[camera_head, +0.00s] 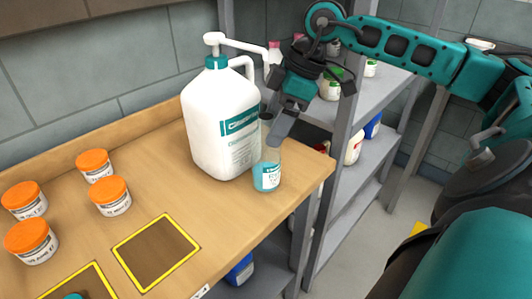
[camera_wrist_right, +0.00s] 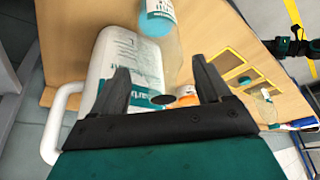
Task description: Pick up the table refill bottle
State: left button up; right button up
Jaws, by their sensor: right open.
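The small clear bottle with blue liquid and a white label (camera_head: 267,176) stands upright at the table's right end, just right of a large white pump jug (camera_head: 222,125). I take it to be the refill bottle. My right gripper (camera_head: 276,128) is open at the bottle's upper part, which it partly hides. In the right wrist view the bottle (camera_wrist_right: 158,20) extends from the top edge towards the space between the open fingers (camera_wrist_right: 162,82). A dark oval there may be its cap. The jug (camera_wrist_right: 112,62) lies close behind the left finger. Contact is unclear.
Several orange-lidded jars (camera_head: 108,195) stand on the left of the wooden table (camera_head: 190,205), near yellow-framed dark squares (camera_head: 157,252). Grey shelving (camera_head: 368,100) with bottles stands beyond the right edge. A dark mechanical part (camera_wrist_right: 285,46), perhaps my left arm, shows far off.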

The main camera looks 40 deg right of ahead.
aim_at(262, 133)
jog(key=shift+w+a+r, duration=0.15)
jog(key=shift+w+a, duration=0.2)
jog(key=shift+a, duration=0.1)
jog(key=shift+x, duration=1.7)
jog(key=shift+c, duration=0.2)
jog(key=shift+r, duration=0.1)
jog(key=c, duration=1.2)
